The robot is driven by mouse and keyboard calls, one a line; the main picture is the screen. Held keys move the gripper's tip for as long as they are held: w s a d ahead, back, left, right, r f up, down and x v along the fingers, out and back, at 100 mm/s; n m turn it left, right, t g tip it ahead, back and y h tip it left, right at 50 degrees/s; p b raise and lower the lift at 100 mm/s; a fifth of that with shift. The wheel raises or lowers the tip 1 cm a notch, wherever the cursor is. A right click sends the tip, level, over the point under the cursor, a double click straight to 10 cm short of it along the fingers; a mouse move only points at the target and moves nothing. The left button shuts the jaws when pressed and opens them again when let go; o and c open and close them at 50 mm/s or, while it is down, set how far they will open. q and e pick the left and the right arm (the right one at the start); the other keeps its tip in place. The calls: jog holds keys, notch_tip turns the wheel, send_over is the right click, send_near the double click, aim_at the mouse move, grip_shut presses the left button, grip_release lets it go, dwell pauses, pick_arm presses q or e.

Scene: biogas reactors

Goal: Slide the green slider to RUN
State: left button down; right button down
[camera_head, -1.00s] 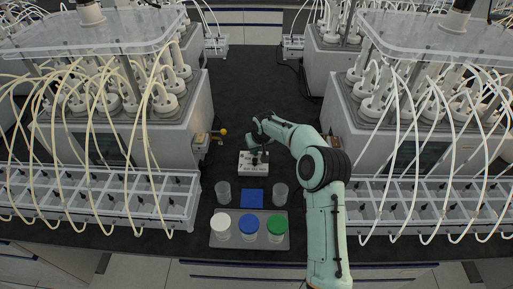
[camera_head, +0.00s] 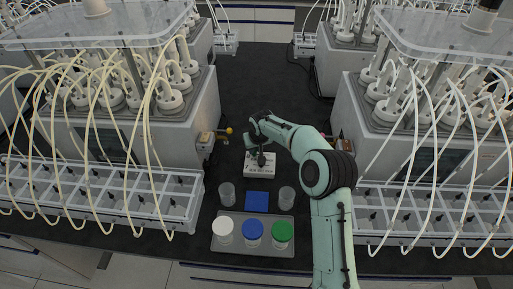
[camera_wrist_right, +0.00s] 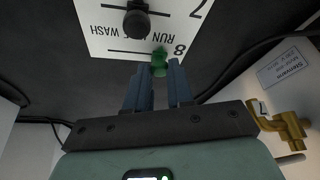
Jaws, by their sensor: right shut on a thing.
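The green slider (camera_wrist_right: 159,62) stands on a white control panel (camera_wrist_right: 112,40), near the printed numeral 8. A slot line runs beside it, and the words RUN and WASH are printed nearby. My right gripper (camera_wrist_right: 160,72) is shut on the green slider, with its two blue-grey fingers on either side of it. In the head view the panel (camera_head: 253,174) lies on the dark bench and my right gripper (camera_head: 263,157) is over it, hiding part of it. The exact slider position along its slot is hard to tell. My left gripper is not in view.
A black knob (camera_wrist_right: 136,22) sits on another slot of the panel. A brass valve (camera_wrist_right: 284,125) is to the right in the wrist view. Cups, a blue mat (camera_head: 257,199) and a tray (camera_head: 240,252) with lidded jars are in front. Tubed reactors stand on both sides.

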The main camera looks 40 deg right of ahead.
jog(key=c, duration=1)
grip_release()
jog(key=shift+w+a, duration=0.15)
jog(key=shift+w, duration=0.05)
jog(key=v, duration=1.3)
jog(key=shift+s+r+b, duration=0.2)
jog(key=shift+b, duration=0.1)
